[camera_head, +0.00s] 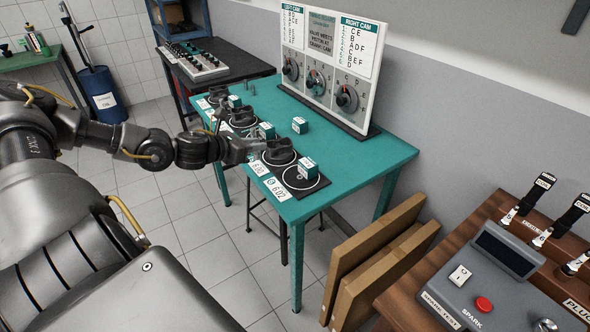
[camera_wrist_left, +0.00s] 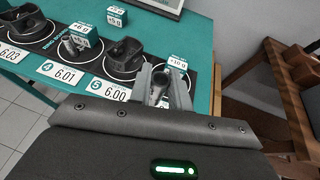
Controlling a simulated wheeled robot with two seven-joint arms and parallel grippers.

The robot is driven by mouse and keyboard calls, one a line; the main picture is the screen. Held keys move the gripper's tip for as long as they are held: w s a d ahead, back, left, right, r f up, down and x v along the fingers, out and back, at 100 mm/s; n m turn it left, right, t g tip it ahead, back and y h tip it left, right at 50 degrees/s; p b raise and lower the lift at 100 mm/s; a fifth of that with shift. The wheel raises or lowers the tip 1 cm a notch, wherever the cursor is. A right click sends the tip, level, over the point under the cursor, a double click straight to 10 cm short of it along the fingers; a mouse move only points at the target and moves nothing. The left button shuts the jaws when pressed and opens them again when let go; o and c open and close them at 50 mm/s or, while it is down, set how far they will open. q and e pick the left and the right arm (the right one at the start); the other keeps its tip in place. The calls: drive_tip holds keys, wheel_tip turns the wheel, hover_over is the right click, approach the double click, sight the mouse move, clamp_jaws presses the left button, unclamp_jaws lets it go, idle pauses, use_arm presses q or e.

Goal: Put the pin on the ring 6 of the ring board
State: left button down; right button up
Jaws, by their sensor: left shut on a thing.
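The ring board (camera_head: 326,187) is a dark strip with white circles along the teal table's front edge. Ring 6 (camera_head: 305,187), the nearest circle, holds a teal-and-white box (camera_head: 308,168); the box, marked +10 g, also shows in the left wrist view (camera_wrist_left: 178,62). My left gripper (camera_head: 258,148) reaches in beside the ring 5 place, where a black piston-like part (camera_head: 280,152) sits. In the left wrist view the jaws (camera_wrist_left: 164,84) are shut on a small grey metal piece, likely the pin (camera_wrist_left: 161,80), close in front of the +10 g box. Its lower end is hidden. My right gripper is out of view.
More black parts and weight boxes stand along the board; a box (camera_head: 300,125) stands on open table behind. A panel with dials (camera_head: 330,65) rises at the table's back. Cardboard-coloured boards (camera_head: 375,260) lean at right, beside a wooden bench with a spark tester (camera_head: 490,285).

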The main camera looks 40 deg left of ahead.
use_arm(q)
drive_tip(key=w+d+f+p, duration=0.1)
drive_tip(key=w+d+f, duration=0.1)
drive_tip(key=w, duration=0.1)
drive_tip(key=w+d+f+p, duration=0.1)
drive_tip(key=w+f, duration=0.1)
drive_tip(key=f, duration=0.1)
drive_tip(key=w+d+f+p, duration=0.1)
drive_tip(key=w+d+f, duration=0.1)
drive_tip(key=w, duration=0.1)
drive_tip(key=shift+w+d+f+p, duration=0.3)
drive_tip(key=shift+p, duration=0.1)
drive_tip(key=shift+w+d+f, duration=0.15)
drive_tip(key=shift+f, duration=0.15)
drive_tip(key=f+p, duration=0.1)
drive_tip(key=f, duration=0.2)
drive_tip(key=shift+w+d+p, duration=0.1)
drive_tip(key=shift+w+p, duration=0.1)
drive_tip(key=shift+p, duration=0.2)
drive_tip(key=shift+f, duration=0.25)
drive_tip(key=shift+s, duration=0.1)
